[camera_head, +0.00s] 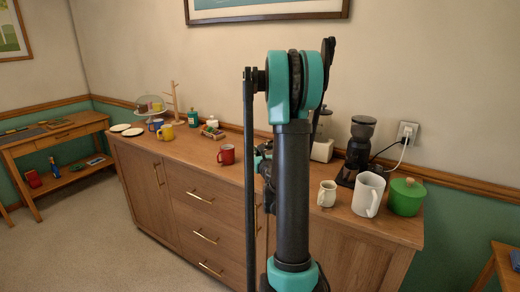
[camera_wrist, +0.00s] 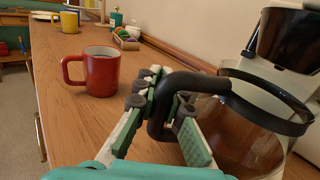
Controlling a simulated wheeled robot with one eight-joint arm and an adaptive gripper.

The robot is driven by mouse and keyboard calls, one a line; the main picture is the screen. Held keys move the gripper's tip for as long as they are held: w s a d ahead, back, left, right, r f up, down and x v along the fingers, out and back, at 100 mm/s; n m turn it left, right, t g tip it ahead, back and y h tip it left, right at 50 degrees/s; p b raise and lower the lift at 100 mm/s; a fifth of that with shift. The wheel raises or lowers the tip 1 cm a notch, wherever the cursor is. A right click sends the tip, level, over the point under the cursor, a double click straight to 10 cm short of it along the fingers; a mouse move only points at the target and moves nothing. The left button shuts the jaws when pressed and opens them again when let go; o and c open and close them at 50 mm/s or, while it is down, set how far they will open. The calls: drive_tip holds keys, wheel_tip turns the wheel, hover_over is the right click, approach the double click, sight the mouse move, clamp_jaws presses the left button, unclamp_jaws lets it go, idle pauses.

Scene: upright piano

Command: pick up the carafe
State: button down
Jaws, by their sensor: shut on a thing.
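The carafe (camera_wrist: 250,140) is clear glass with a black rim and a black handle, at the right of the wrist view. My gripper (camera_wrist: 160,103) is shut on the handle, with its green-padded fingers on either side of it. The carafe appears upright, close below the black part of a white coffee maker (camera_wrist: 285,45); I cannot tell whether its base touches anything. In the head view my arm hides the carafe, and the coffee maker (camera_head: 322,151) shows only partly.
A red mug (camera_wrist: 97,72) stands on the wooden sideboard (camera_head: 205,183), left of my gripper. A coffee grinder (camera_head: 358,150), cream mug (camera_head: 327,194), white pitcher (camera_head: 367,195) and green pot (camera_head: 406,197) stand to the right. Sideboard space around the red mug is clear.

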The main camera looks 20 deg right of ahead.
drive_tip(key=shift+s+a, duration=2.6)
drive_tip(key=shift+a, duration=0.75)
drive_tip(key=a+f+n+g+y, duration=0.2)
drive_tip(key=a+n+y, duration=0.7)
drive_tip(key=a, duration=1.1)
drive_tip(key=w+g+y, duration=0.1)
drive_tip(key=g+y, duration=0.1)
drive_tip(key=y, duration=0.2)
drive_tip(key=shift+f+g, duration=0.2)
drive_tip(key=shift+g, duration=0.1)
drive_tip(key=w+d+r+m+g, duration=0.1)
drive_tip(key=w+d+r+m, duration=0.1)
drive_tip(key=r, duration=0.4)
drive_tip(key=w+d+r+m, duration=0.3)
drive_tip(key=w+r+m, duration=0.1)
drive_tip(key=r+m, duration=0.2)
drive_tip(key=shift+w+r+g, duration=0.35)
drive_tip(key=shift+r+g, duration=0.05)
drive_tip(key=shift+r, duration=0.1)
drive_tip(key=shift+w+d+r+m+p, duration=0.15)
drive_tip(key=shift+w+d+m+p, duration=0.4)
drive_tip(key=shift+m, duration=0.35)
